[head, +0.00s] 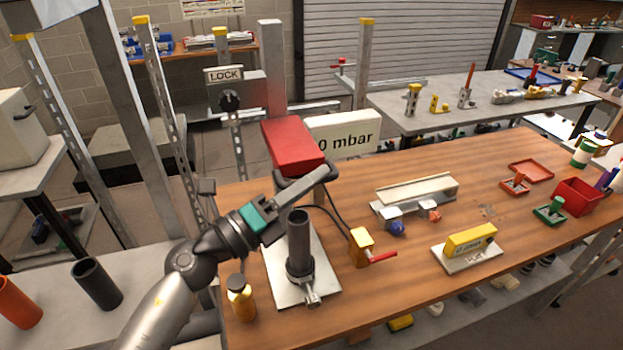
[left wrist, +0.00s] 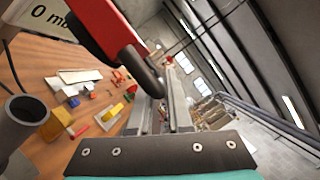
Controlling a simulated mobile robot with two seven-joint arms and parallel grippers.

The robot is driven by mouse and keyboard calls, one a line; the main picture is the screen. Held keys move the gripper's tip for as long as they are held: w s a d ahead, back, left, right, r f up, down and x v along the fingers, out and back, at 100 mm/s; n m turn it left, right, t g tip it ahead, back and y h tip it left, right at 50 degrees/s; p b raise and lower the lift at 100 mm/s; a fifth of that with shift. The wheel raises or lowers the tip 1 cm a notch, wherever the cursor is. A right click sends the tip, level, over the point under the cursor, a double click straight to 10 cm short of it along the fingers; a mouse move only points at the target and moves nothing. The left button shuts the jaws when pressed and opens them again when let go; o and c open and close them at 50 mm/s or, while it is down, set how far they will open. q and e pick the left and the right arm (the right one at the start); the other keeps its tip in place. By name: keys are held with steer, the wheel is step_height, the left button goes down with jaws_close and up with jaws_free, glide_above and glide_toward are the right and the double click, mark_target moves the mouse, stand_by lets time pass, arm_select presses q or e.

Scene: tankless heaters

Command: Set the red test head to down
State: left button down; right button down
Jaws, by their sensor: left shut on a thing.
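The red test head (head: 292,147) is a red block on a grey column (head: 271,60), raised above the dark upright tube (head: 298,240) on its pale base plate (head: 275,283). My left gripper (head: 318,182) is at the near underside of the head, by its dark handle. In the left wrist view the red head (left wrist: 108,28) is at the top, and its dark handle (left wrist: 151,76) runs down to my left fingers (left wrist: 165,110), which are shut on it. The fingers hide part of the handle. My right gripper is not in view.
A "0 mbar" display (head: 345,138) stands behind the head. A LOCK panel with a black knob (head: 230,99) is at the left. The wooden bench (head: 400,290) has free room in front.

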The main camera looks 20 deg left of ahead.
arm_select(q)
step_height(320, 180, down, 13)
steer(key=b, duration=1)
steer(key=shift+b, duration=0.35)
steer(key=c, duration=0.8)
jaws_free()
steer(key=shift+r, duration=0.1)
steer(key=shift+c, duration=0.2)
steer(key=b+v, duration=0.3)
steer(key=v, duration=1.2)
